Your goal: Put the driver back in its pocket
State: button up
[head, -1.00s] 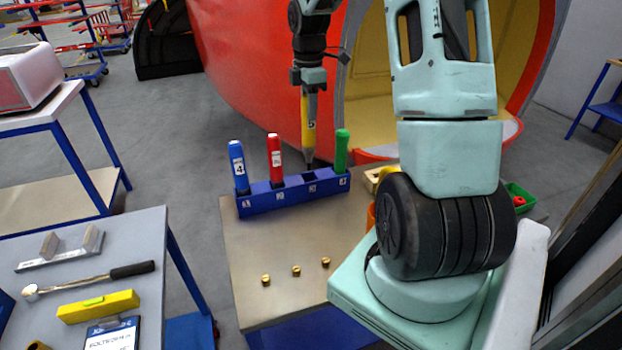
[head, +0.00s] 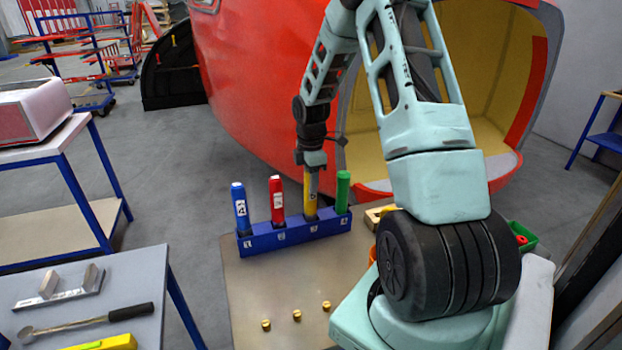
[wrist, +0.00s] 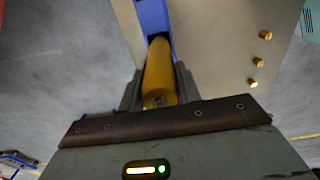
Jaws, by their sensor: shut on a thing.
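The yellow driver (head: 311,200) stands upright at the third pocket of the blue rack (head: 268,238), between the red driver (head: 277,200) and the green driver (head: 342,192). Its shaft is hidden and the handle's lower end is at the rack top. I cannot tell whether it is fully seated. My gripper (head: 312,172) is shut on the upper end of its handle. In the wrist view the yellow handle (wrist: 159,72) lies between my fingers (wrist: 158,92), pointing at the blue rack (wrist: 154,16). The blue driver (head: 240,208) stands in the first pocket.
The rack stands at the back of a grey-brown table (head: 245,285). Three brass pieces (head: 297,315) lie in front of it. A wooden block (head: 378,215) and a green bin (head: 521,238) are to the right. The large red nosecone (head: 240,90) rises behind.

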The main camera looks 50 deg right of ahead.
jog(key=o, duration=1)
jog(key=shift+f, duration=0.1)
